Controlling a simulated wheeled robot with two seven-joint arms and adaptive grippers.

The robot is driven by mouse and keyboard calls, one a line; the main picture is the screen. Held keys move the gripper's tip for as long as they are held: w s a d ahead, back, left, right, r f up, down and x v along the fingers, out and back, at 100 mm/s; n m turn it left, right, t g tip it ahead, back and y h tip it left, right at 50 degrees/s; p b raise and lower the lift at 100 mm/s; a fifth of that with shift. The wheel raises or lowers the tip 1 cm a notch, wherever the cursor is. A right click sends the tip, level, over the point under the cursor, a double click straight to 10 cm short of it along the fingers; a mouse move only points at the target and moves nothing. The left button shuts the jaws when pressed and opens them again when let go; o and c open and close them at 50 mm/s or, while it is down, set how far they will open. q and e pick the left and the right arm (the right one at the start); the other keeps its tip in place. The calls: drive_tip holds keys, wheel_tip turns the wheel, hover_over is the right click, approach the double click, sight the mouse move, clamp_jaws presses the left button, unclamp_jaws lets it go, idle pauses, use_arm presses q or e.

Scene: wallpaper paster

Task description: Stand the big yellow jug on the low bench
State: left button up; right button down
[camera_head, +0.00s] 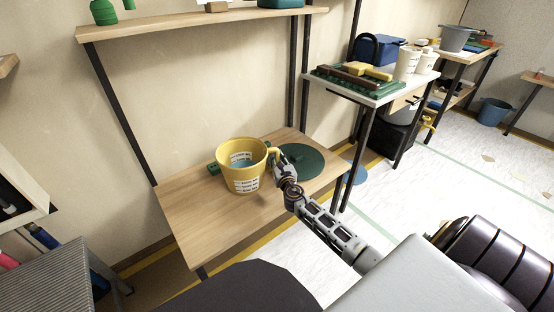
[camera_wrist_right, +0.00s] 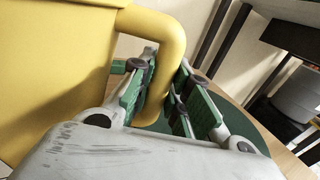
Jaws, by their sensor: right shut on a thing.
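The big yellow jug (camera_head: 244,179) is upright at the low wooden bench (camera_head: 193,218), over its middle. It has a white printed label, and its handle points right. My right gripper (camera_head: 279,162) is shut on the jug's handle. The right wrist view shows the handle (camera_wrist_right: 163,60) between the green finger pads of my right gripper (camera_wrist_right: 157,97), with the yellow jug wall (camera_wrist_right: 55,65) at the left. I cannot tell whether the jug's base touches the bench top. My left gripper is not in view.
A round green mat (camera_head: 305,161) lies on the bench right of the jug. A green cylindrical thing (camera_head: 213,169) lies behind it at the left. A wooden shelf (camera_head: 180,22) runs above. Bare bench lies in front of the jug. A white-topped table (camera_head: 385,95) stands to the right.

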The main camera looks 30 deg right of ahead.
drive_tip(key=shift+w+r, duration=0.1)
drive_tip(key=shift+r, duration=0.1)
drive_tip(key=c, duration=1.7)
unclamp_jaws()
drive_tip(key=shift+f, duration=0.25)
drive_tip(key=shift+c, duration=0.2)
drive_tip(key=o, duration=0.4)
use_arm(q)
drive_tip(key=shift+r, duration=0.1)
use_arm(e)
drive_tip(key=shift+s+r, duration=0.15)
drive_tip(key=shift+s, duration=0.05)
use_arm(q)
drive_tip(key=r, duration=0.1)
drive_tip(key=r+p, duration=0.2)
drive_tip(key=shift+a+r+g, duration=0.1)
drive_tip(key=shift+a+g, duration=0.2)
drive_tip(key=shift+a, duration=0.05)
use_arm(e)
drive_tip(key=v, duration=1.1)
drive_tip(key=shift+s, duration=0.35)
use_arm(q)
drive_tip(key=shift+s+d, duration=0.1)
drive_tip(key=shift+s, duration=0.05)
use_arm(e)
drive_tip(key=shift+a, duration=0.15)
